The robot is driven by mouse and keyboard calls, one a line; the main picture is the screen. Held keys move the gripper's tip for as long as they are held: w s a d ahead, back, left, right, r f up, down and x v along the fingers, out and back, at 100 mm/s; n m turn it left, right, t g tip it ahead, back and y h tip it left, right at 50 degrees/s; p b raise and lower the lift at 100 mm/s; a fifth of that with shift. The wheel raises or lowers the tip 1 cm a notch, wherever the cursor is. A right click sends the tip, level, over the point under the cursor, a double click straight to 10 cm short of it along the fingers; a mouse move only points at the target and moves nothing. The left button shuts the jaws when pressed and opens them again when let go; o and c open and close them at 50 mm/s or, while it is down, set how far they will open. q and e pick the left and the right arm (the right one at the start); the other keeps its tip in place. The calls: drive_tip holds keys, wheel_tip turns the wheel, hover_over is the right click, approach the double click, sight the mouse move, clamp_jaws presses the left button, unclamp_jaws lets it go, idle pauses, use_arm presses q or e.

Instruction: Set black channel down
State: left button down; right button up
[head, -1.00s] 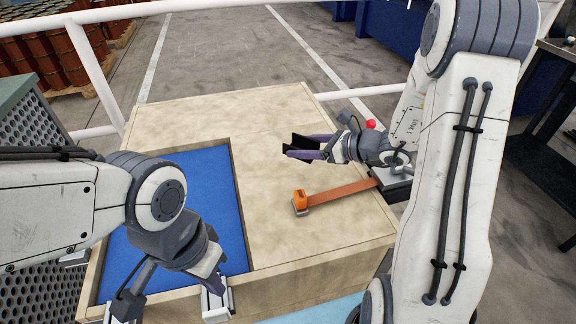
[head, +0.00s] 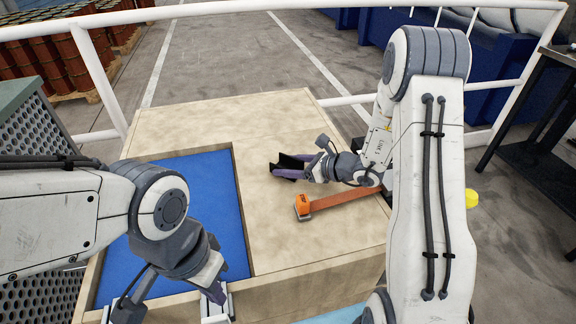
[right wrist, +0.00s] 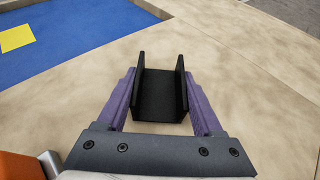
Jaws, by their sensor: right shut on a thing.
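The black channel (head: 290,162) is a short U-shaped piece. In the right wrist view the channel (right wrist: 160,96) sits between the purple fingers with its open side up. My right gripper (head: 285,168) is shut on it over the bare wooden top, right of the blue recess; the channel looks level and very low, but I cannot tell whether it touches the wood. My left gripper (head: 172,303) is open and empty at the table's front left edge.
The wooden table (head: 270,225) has a sunken blue area (head: 195,185), with a yellow patch (right wrist: 17,38) visible in the wrist view. Wood behind the channel is clear.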

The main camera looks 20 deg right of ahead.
use_arm(q)
drive_tip(key=shift+f, duration=0.3)
use_arm(e)
drive_tip(key=shift+f, duration=0.25)
use_arm(q)
drive_tip(key=shift+r, duration=0.1)
use_arm(e)
drive_tip(key=o, duration=1.4)
drive_tip(key=shift+r, duration=0.1)
drive_tip(key=shift+c, duration=0.2)
use_arm(q)
drive_tip(key=shift+r, duration=0.1)
use_arm(e)
drive_tip(key=shift+r, duration=0.1)
use_arm(q)
drive_tip(key=shift+r+p, duration=0.25)
drive_tip(key=shift+p, duration=0.05)
use_arm(e)
drive_tip(key=shift+r, duration=0.25)
use_arm(q)
drive_tip(key=shift+r+p, duration=0.35)
use_arm(e)
drive_tip(key=v, duration=1.2)
drive_tip(key=shift+f, duration=0.1)
